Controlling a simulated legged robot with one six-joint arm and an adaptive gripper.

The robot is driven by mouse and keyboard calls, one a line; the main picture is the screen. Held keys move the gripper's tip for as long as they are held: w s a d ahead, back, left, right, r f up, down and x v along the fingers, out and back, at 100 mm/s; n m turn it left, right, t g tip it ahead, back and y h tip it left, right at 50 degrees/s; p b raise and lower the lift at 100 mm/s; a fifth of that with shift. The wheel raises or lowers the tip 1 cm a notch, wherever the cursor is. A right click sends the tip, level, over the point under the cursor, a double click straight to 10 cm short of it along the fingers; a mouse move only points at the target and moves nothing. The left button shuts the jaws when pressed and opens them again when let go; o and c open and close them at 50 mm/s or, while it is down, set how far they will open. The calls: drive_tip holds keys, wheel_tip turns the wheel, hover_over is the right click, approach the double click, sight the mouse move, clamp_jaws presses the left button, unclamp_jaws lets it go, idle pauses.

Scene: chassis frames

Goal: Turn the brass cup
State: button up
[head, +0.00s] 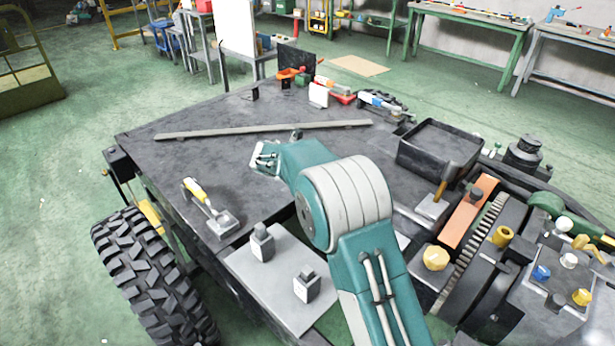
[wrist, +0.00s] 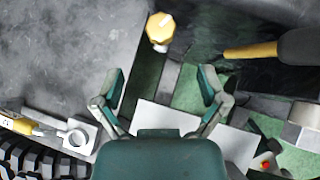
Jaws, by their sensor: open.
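A small brass-coloured, cup-shaped piece (head: 502,236) stands upright on the dark machinery at the right in the head view. A faceted yellow knob (head: 436,257) sits to its left, beside the toothed rack. In the wrist view a faceted yellow piece (wrist: 160,26) shows at top centre, beyond my fingertips; it looks like the knob, but I cannot be sure. My gripper (head: 265,158) is over the dark deck, far left of the cup. In the wrist view my gripper (wrist: 160,82) has its fingers spread, with nothing between them.
A black bin (head: 438,147) and a hammer (head: 432,207) lie between my gripper and the cup. A long flat bar (head: 262,129) lies across the deck. A yellow-handled tool (head: 208,205) lies at the left. An orange block (head: 468,215) stands near the cup. Much of the deck is clear.

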drive_tip(key=x, duration=1)
drive_tip(key=shift+w+d+f, duration=0.1)
drive_tip(key=shift+w+f, duration=0.1)
drive_tip(key=shift+f, duration=0.1)
drive_tip(key=c, duration=1.1)
